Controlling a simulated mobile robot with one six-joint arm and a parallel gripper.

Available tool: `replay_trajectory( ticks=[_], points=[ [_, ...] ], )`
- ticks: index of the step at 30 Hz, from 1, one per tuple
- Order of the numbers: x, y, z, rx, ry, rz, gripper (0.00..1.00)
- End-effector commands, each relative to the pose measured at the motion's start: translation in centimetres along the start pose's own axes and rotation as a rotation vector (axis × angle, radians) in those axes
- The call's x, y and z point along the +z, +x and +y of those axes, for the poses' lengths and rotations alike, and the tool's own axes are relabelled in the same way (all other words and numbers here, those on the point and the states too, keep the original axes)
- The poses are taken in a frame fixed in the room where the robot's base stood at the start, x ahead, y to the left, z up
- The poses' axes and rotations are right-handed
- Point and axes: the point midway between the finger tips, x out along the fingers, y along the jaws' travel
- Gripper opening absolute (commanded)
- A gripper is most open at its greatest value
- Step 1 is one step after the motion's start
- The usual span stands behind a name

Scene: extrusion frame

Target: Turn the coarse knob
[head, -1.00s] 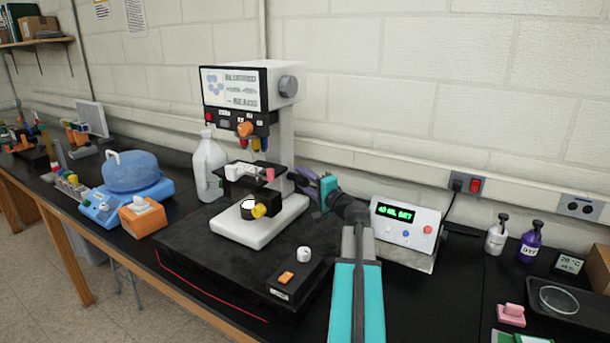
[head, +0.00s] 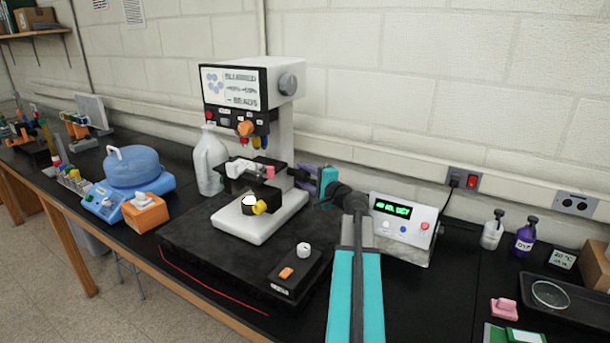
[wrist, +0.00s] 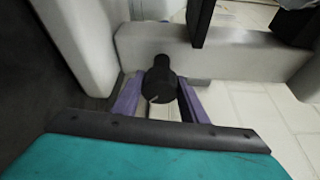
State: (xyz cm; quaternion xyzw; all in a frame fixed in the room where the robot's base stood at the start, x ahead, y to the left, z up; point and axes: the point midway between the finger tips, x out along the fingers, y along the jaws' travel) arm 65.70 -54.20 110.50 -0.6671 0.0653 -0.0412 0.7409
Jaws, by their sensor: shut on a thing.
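The white microscope (head: 286,140) stands on a black slab against the wall. In the wrist view, the coarse knob (wrist: 159,84) is a black cylinder with a pale mark on its end, projecting from the pale microscope body. My gripper (wrist: 160,96) has a purple finger on either side of this knob and is shut on it. In the head view, my gripper (head: 306,180) reaches the right side of the microscope, low behind the stage (head: 254,176).
A control box with a green display (head: 403,222) stands close right of my arm. A small black box with a white dial (head: 303,250) lies on the slab (head: 200,243) in front. A white jug (head: 209,162) stands left of the microscope.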

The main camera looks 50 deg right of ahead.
Motion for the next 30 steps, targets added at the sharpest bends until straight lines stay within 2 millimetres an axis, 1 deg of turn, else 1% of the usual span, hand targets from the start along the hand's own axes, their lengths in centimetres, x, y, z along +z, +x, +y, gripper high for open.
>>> replay_trajectory(
  ticks=[1,3,4,13,17,23,30],
  points=[
    [0.1,-0.1,0.4,0.006,-0.001,-0.004,0.44],
    [0.1,0.0,0.3,0.005,-0.001,-0.003,0.56],
    [0.1,0.0,0.3,0.004,-0.001,-0.003,0.57],
    [0.1,0.0,0.1,0.002,-0.001,-0.002,0.57],
    [0.1,-0.4,0.1,0.001,-0.001,-0.001,0.57],
    [0.1,-2.0,0.2,0.0,-0.001,-0.001,0.57],
    [0.1,-5.2,0.3,0.001,-0.002,0.001,0.57]
  ],
)
